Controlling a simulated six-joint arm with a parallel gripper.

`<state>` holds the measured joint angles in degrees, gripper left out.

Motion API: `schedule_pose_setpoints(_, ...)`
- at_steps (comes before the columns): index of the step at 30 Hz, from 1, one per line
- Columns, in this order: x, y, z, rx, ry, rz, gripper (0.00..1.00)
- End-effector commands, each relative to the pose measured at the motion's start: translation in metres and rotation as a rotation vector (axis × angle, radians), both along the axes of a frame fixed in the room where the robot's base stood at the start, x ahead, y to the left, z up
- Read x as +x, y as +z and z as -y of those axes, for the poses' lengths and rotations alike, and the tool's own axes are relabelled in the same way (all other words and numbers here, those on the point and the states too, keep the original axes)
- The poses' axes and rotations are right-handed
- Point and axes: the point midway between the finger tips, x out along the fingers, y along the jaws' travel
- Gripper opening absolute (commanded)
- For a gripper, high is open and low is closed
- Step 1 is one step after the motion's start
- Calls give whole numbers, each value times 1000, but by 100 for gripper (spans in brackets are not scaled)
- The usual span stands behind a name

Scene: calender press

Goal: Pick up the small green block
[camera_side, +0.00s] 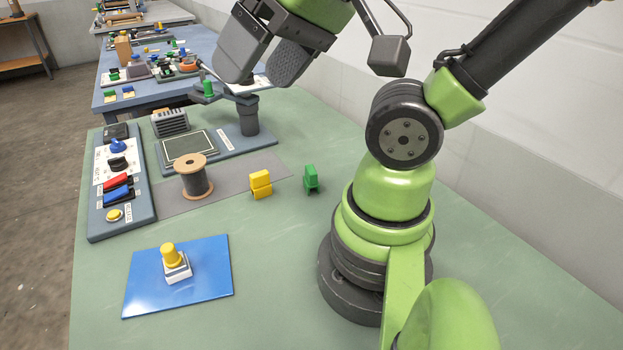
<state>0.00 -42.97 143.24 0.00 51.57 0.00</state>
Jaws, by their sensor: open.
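The small green block (311,178) stands on the green table top to the left of my arm's base. A similar yellow block (260,184) stands a little to its left. My gripper (262,66) is at the top of the picture, raised above the table and up and to the left of the green block. It is open, with its two dark pads apart and nothing seen between them. The green block is in plain view and apart from the gripper.
A wooden spool (191,175) stands on a grey mat (237,177). A blue plate (140,286) with a yellow-topped button piece (175,262) lies in front. A control panel (142,205) is at the left. A cylinder post (248,115) rises behind. The front table area is clear.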

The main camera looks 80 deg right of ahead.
Motion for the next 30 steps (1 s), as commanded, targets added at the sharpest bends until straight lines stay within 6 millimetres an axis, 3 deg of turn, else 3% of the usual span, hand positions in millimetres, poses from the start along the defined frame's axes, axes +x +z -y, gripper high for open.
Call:
schedule_pose_setpoints(7,3,-2,3,9,-37,-17,72)
schedule_pose_setpoints(11,20,-12,22,61,-235,-99,72)
schedule_pose_setpoints(15,44,-39,64,165,-628,-234,72)
schedule_pose_setpoints(20,54,-82,122,301,-1117,-360,72)
schedule_pose_setpoints(24,43,-128,169,420,-1532,-446,72)
schedule_pose_setpoints(30,14,-182,208,550,-1972,-518,72)
